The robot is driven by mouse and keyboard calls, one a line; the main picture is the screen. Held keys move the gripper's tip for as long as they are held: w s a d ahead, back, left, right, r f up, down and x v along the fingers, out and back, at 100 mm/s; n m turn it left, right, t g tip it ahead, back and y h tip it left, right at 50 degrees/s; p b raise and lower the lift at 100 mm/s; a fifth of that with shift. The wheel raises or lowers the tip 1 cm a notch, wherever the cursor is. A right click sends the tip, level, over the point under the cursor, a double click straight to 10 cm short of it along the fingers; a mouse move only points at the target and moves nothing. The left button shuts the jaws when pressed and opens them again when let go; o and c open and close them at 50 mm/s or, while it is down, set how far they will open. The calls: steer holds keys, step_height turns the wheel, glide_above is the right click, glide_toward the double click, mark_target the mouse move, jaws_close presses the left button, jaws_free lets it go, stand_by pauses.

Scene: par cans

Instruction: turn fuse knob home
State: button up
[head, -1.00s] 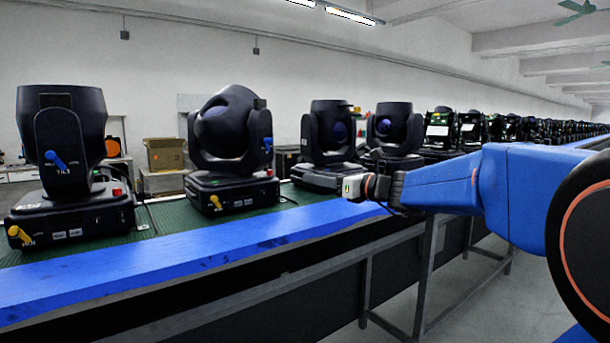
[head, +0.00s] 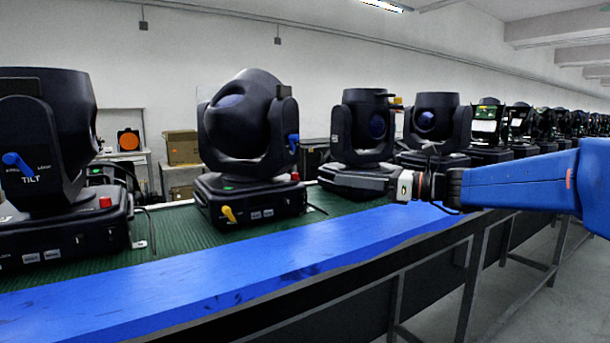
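Black moving-head lamps stand in a row on a green conveyor. The nearest lamp (head: 50,150) is cut by the left edge and has a blue lever (head: 18,163) beside the word TILT and a red knob (head: 105,202) on its base. The second lamp (head: 245,135) has a yellow lever (head: 229,214), a blue lever (head: 293,142) and a red knob (head: 295,177). I cannot read which part is the fuse knob. My gripper (head: 402,187) appears in front of the lamps right of centre, apart from both red knobs; its fingers are too small to judge.
A blue rail (head: 230,258) runs along the near edge of the green belt (head: 175,230). More lamps (head: 437,125) recede to the right. Cardboard boxes (head: 182,147) stand behind the line. Grey floor (head: 520,305) is free at the lower right.

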mark_target(302, 180)
steer(key=x, duration=1.3)
steer(key=shift+s+a, duration=0.1)
steer(key=shift+a, duration=0.05)
jaws_close()
